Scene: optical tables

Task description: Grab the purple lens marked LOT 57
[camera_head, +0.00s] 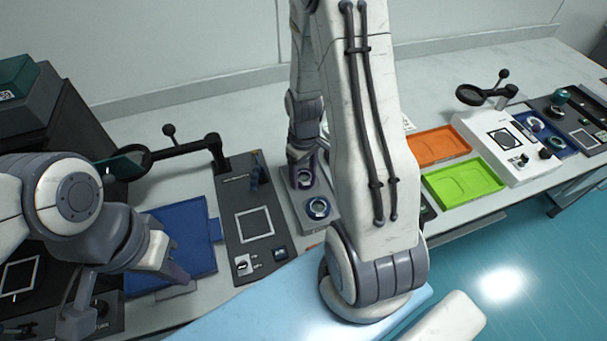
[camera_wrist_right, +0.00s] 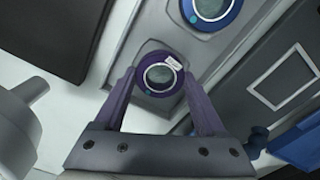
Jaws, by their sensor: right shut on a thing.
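The purple lens (camera_wrist_right: 147,60) is a round ring with a clear centre, a small white label too small to read, and a teal dot. It also shows in the head view (camera_head: 304,179), at the far end of a grey holder (camera_head: 291,205). My right gripper (camera_wrist_right: 160,77) has its two purple fingers against opposite sides of the lens. In the head view the right gripper (camera_head: 302,166) points down at it. I cannot tell whether the lens is clear of the holder. My left gripper (camera_head: 172,273) is over the blue tray's near edge, its jaws unclear.
A blue-ringed lens (camera_head: 318,208) sits in the same holder, close to the purple one. A black panel (camera_head: 236,235) and a blue tray (camera_head: 185,241) lie to the left. Orange (camera_head: 438,146) and green (camera_head: 462,186) trays lie right. A magnifier arm (camera_head: 185,150) stands behind the blue tray.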

